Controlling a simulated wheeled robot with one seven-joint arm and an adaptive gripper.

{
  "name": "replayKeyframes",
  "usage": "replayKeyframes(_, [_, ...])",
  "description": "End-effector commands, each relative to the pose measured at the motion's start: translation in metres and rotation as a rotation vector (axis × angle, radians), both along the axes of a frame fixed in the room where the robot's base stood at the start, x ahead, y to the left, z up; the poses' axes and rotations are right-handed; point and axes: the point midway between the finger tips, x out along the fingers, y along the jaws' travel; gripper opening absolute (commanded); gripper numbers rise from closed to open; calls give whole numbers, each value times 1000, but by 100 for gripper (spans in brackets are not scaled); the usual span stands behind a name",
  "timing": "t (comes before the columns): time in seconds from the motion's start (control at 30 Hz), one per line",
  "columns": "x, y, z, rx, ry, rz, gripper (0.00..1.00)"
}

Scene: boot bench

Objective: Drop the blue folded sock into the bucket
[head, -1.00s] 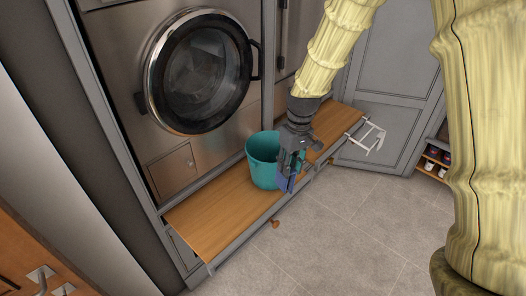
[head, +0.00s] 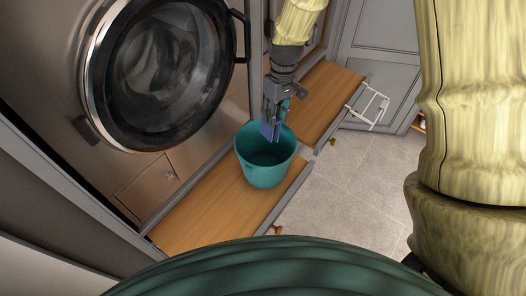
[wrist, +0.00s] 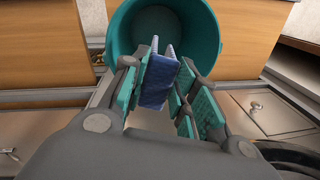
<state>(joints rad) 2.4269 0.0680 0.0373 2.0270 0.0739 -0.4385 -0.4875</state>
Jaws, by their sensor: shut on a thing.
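The blue folded sock (wrist: 158,80) is held between the fingers of my gripper (wrist: 163,85), which is shut on it. In the head view the sock (head: 269,131) hangs below my gripper (head: 274,110). The teal bucket (head: 268,176) stands upright on the wooden bench. The sock's lower end shows over the bucket's opening in the head view. In the wrist view the bucket (wrist: 209,58) lies beyond the fingertips, and the sock overlaps its mouth. The exact height of the sock over the rim is hard to tell.
The wooden bench (head: 213,212) runs below a round-doored washing machine (head: 160,75). A white rack (head: 367,106) sticks out at the bench's far right end. Open tiled floor (head: 350,185) lies in front of the bench.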

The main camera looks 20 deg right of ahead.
Motion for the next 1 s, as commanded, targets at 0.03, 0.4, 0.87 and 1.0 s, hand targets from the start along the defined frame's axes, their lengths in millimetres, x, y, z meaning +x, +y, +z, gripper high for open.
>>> replayKeyframes(0.03, [-1, 1, -2, 0, -1, 1, 11])
replayKeyframes(0.4, [10, 0, -41, 0, 10, -1, 11])
replayKeyframes(0.87, [10, -2, -65, 1, 11, -3, 11])
replayKeyframes(1.0, [10, -1, -65, 1, 11, -3, 11])
